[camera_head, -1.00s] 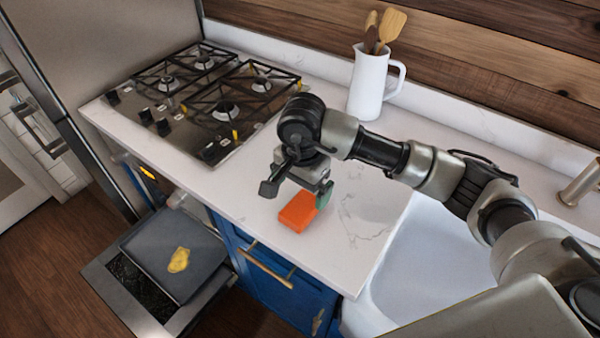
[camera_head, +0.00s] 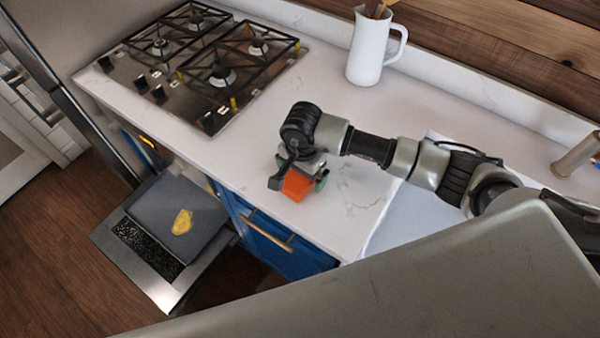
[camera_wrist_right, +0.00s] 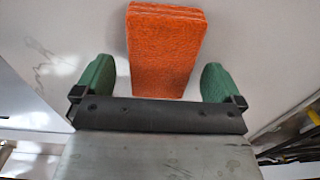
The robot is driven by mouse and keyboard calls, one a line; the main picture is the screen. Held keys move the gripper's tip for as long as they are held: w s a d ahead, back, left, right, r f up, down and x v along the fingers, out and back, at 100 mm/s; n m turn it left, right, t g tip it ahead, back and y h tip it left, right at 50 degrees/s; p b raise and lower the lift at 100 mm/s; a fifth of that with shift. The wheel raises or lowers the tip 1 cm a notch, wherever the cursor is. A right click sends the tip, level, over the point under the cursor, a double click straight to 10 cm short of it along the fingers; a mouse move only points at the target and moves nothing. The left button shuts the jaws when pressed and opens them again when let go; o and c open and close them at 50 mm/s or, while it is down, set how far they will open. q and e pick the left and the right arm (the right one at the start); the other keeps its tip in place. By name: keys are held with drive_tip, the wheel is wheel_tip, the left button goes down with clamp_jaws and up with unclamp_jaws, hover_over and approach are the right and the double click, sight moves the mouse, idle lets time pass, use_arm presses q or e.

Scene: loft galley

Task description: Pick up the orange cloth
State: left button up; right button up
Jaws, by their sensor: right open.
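The orange cloth (camera_head: 298,184) is a folded, thick rectangular block lying on the white counter near its front edge. In the right wrist view the cloth (camera_wrist_right: 165,48) lies between the two green fingertips, with a gap on each side. My right gripper (camera_head: 297,184) is open and sits low over the cloth, one finger on each side of it; it also shows in the right wrist view (camera_wrist_right: 158,82). The gripper's body hides part of the cloth in the head view. My left gripper is not in view.
A gas cooktop (camera_head: 205,65) is at the back left of the counter (camera_head: 350,205). A white pitcher (camera_head: 370,50) with wooden utensils stands behind. A sink (camera_head: 405,218) is to the right. Below the counter, an open oven door (camera_head: 160,270) bears a tray (camera_head: 150,210) with a yellow item.

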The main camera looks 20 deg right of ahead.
drive_tip(key=shift+f, duration=0.35)
drive_tip(key=shift+w+f, duration=0.1)
drive_tip(key=shift+f, duration=0.1)
drive_tip(key=shift+c, duration=0.2)
drive_tip(key=c, duration=1)
drive_tip(key=shift+o, duration=0.2)
drive_tip(key=shift+r+b, duration=0.3)
drive_tip(key=shift+r, duration=0.2)
wheel_tip(320, 180, up, 3)
drive_tip(key=shift+f+b, duration=0.2)
drive_tip(key=shift+b, duration=0.6)
drive_tip(key=s+d+r+b, duration=0.3)
drive_tip(key=s+d+r, duration=0.3)
drive_tip(key=s, duration=0.4)
drive_tip(key=shift+r, duration=0.8)
drive_tip(key=shift+s, duration=0.1)
